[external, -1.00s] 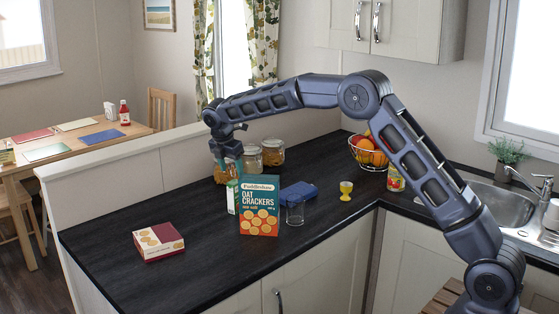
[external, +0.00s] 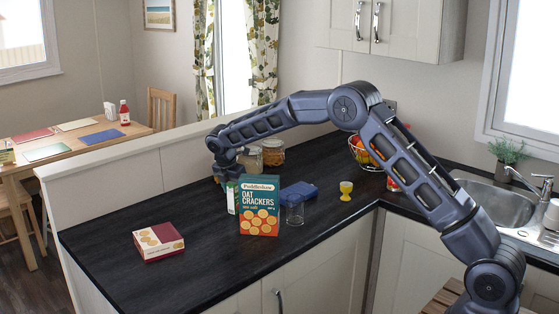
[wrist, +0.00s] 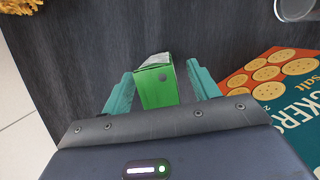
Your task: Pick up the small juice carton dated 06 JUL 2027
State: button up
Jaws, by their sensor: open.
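A small green and white carton (external: 232,198) stands upright on the dark worktop, just left of the oat crackers box. In the wrist view, the green carton (wrist: 156,86) lies between the teal fingers of my gripper (wrist: 162,76), with a gap visible on each side. My gripper (external: 229,178) is open and low over the carton in the external view. No date is readable on the carton.
The tall oat crackers box (external: 260,206) stands close to the right of the carton. A glass (external: 295,210), a blue cloth-like item (external: 299,190) and a yellow cup (external: 346,190) are further right. Jars (external: 273,152) stand behind. A cracker box (external: 158,241) lies at the front left.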

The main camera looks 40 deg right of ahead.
jog(key=shift+x, duration=1.2)
jog(key=shift+c, duration=0.2)
jog(key=c, duration=1.1)
jog(key=shift+r, duration=0.1)
jog(key=shift+c, duration=0.2)
